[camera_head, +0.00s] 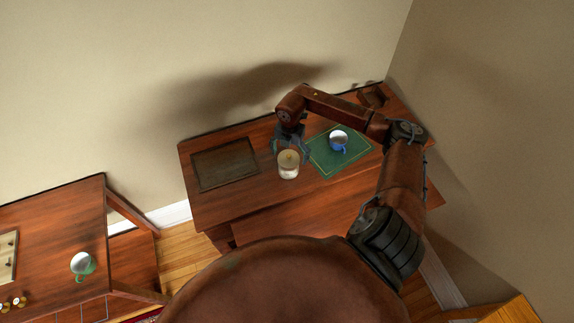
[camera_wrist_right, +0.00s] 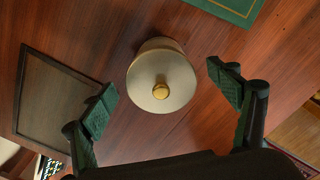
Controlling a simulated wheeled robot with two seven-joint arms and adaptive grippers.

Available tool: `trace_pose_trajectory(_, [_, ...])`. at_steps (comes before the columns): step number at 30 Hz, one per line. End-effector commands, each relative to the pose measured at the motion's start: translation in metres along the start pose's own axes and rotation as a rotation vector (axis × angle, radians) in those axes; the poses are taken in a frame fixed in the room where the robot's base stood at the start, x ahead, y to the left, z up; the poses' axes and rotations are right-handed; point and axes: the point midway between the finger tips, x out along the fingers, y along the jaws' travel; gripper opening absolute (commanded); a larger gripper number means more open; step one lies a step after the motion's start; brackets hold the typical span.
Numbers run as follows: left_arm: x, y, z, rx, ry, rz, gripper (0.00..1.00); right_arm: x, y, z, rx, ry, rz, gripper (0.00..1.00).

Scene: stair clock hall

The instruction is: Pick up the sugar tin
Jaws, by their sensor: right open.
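The sugar tin (camera_head: 288,168) is a pale round tin with a brass knob on its lid, upright on the wooden table. In the right wrist view the tin (camera_wrist_right: 161,80) shows from above, ahead of and between the two fingers. My right gripper (camera_head: 290,150) is open and empty, just behind and above the tin in the head view. Its spread fingers (camera_wrist_right: 165,95) show at both sides in the wrist view, and I see no contact with the tin. My left gripper is not in view.
A dark tray (camera_head: 225,164) lies to the left. A small dark box (camera_head: 371,97) is at the back right.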

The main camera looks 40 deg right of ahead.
Motion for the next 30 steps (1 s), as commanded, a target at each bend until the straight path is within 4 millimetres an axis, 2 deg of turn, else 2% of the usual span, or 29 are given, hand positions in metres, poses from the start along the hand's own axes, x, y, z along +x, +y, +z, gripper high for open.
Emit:
trace_pose_trajectory(4, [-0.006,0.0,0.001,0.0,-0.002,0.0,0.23,0.021,0.001,-0.007,0.0,0.004,-0.002,0.82])
trace_pose_trajectory(9, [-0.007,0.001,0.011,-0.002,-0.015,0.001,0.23,0.043,0.001,-0.006,0.001,0.001,-0.001,0.82])
trace_pose_trajectory(16, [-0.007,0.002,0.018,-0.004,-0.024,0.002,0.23,0.045,0.001,-0.006,0.0,0.0,-0.001,0.82])
trace_pose_trajectory(30, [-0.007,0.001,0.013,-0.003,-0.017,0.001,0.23,0.044,0.001,-0.006,0.0,0.0,-0.001,0.5])
